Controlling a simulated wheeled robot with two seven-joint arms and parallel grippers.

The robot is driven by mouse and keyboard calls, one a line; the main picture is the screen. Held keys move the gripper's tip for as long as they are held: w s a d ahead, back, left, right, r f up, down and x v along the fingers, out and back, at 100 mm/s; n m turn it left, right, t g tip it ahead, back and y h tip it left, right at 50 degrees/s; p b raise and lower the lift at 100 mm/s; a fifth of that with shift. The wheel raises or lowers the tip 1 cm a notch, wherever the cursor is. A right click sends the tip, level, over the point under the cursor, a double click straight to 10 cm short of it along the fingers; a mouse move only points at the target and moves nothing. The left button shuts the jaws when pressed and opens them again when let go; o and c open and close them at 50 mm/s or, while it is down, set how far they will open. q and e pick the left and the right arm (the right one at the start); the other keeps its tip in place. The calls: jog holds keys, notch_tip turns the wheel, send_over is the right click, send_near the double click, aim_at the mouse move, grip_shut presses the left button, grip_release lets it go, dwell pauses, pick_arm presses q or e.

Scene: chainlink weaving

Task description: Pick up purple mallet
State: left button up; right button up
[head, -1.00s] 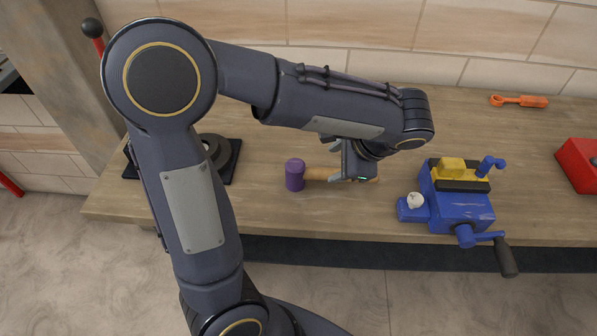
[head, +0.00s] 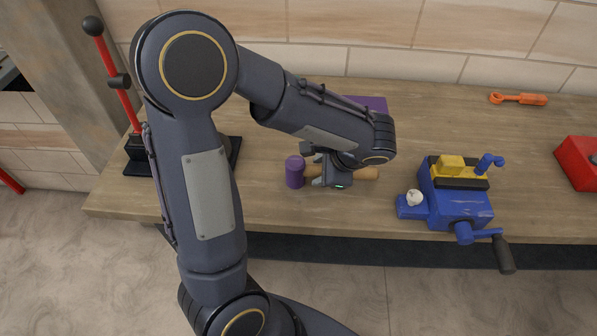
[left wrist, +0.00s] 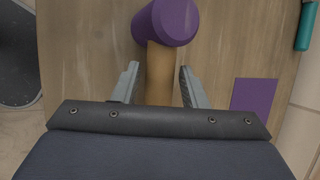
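The purple mallet lies on the wooden workbench, its purple head (head: 295,172) to the left and its tan handle (head: 362,173) to the right. My left gripper (head: 318,171) is over the handle close to the head. In the left wrist view, the purple head (left wrist: 166,22) is at the top and the handle (left wrist: 160,72) runs down between the two fingers (left wrist: 158,84). The fingers are open, with a gap on each side of the handle. My right gripper is not in view.
A blue vise (head: 458,201) with yellow parts stands right of the mallet. An orange tool (head: 518,99) and a red box (head: 580,163) lie farther right. A red lever (head: 118,85) stands at the left. A purple sheet (left wrist: 254,96) lies on the bench (head: 270,220).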

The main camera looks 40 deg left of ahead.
pick_arm(q)
grip_shut()
jog(key=shift+r, duration=0.15)
jog(key=shift+r, duration=0.25)
notch_tip(320, 180, up, 2)
jog(key=shift+r, duration=0.1)
jog(key=s+d+r, duration=0.6)
jog(key=d+r, duration=0.4)
jog(key=d, duration=0.2)
jog(key=shift+s+d+b, duration=0.15)
jog(key=shift+d+b, duration=0.15)
jog(key=shift+b, duration=0.1)
